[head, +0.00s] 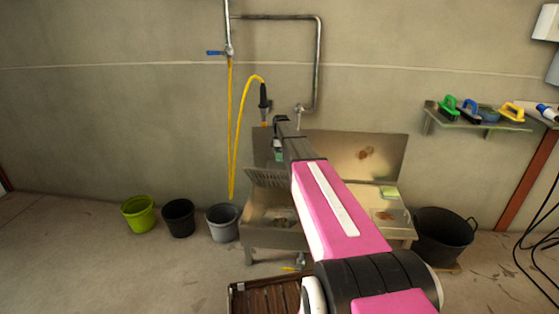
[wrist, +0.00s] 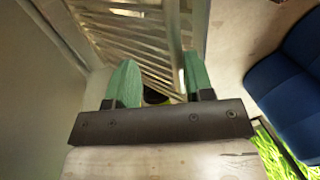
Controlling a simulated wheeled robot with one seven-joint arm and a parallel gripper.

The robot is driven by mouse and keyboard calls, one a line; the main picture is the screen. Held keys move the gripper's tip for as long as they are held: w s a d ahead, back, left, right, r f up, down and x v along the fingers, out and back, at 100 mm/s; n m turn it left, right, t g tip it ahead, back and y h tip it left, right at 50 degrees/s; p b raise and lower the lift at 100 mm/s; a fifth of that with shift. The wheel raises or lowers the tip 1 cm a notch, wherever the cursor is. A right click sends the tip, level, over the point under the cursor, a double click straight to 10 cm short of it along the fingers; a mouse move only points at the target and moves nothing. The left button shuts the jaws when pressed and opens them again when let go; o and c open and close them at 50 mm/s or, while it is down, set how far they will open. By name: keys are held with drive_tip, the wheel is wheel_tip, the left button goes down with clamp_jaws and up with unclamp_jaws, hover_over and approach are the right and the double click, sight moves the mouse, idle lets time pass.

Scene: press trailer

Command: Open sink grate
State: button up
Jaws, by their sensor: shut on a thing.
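The metal sink (head: 278,239) stands against the wall, with a tall back panel (head: 375,152). Its slatted grate (head: 262,178) shows left of my arm and looks tilted up over the basin; my arm hides part of it. In the wrist view the grate's pale bars (wrist: 135,38) run just beyond and between the fingertips. My gripper (wrist: 160,82) has green fingertips, spaced apart and shut on the grate. In the head view my gripper (head: 278,153) is small and partly hidden at the far end of my pink arm.
A yellow hose (head: 238,120) hangs left of the sink from a wall pipe (head: 318,60). Green (head: 139,213), black (head: 178,217) and grey (head: 222,222) buckets stand left; a black tub (head: 442,238) stands right. A slatted brown wooden piece (head: 270,297) lies in front. A brush shelf (head: 480,123) is at right.

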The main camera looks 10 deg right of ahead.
drive_tip(key=shift+w+d+f, duration=0.3)
drive_tip(key=shift+w+f, duration=0.15)
drive_tip(key=shift+w, duration=0.2)
drive_tip(key=o, duration=1)
drive_tip(key=shift+s+r, duration=0.1)
drive_tip(key=shift+s, duration=0.05)
drive_tip(key=shift+c, duration=1)
drive_tip(key=shift+r, duration=0.3)
drive_tip(key=shift+c, duration=0.6)
drive_tip(key=v, duration=1)
drive_tip(key=shift+s+a+r, duration=0.2)
drive_tip(key=shift+s+r, duration=0.05)
drive_tip(key=shift+c, duration=0.3)
